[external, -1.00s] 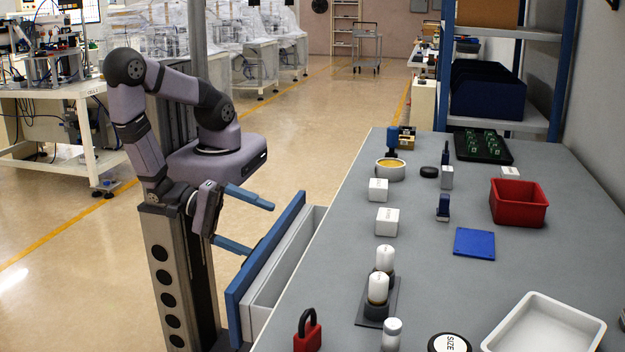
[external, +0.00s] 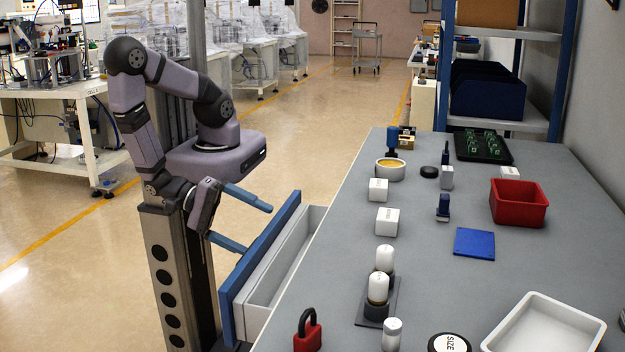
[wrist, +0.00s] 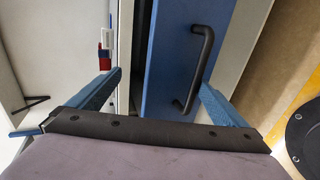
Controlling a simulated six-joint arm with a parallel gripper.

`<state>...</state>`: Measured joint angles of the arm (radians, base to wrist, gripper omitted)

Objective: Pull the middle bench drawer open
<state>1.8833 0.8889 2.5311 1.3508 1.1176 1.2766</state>
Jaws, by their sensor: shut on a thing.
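The bench drawer (external: 285,260) stands partly out from the bench's left side. Its tray looks empty and pale, and its front (external: 268,240) is blue. In the wrist view a black bar handle (wrist: 204,62) shows on the blue drawer front (wrist: 170,65). My gripper (external: 259,229) is at this front, its two blue fingers reaching toward it. In the wrist view my gripper (wrist: 160,80) has the handle beside the right finger. The fingers look well apart, but the gripper is shut on the handle; the contact itself is hard to see. Other drawers are hidden.
The grey bench top (external: 430,275) holds a red padlock (external: 307,332) near the drawer, white-capped bottles (external: 378,287), white boxes (external: 387,221), a red bin (external: 518,202) and a white tray (external: 545,330). Open floor (external: 310,150) lies left of the bench.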

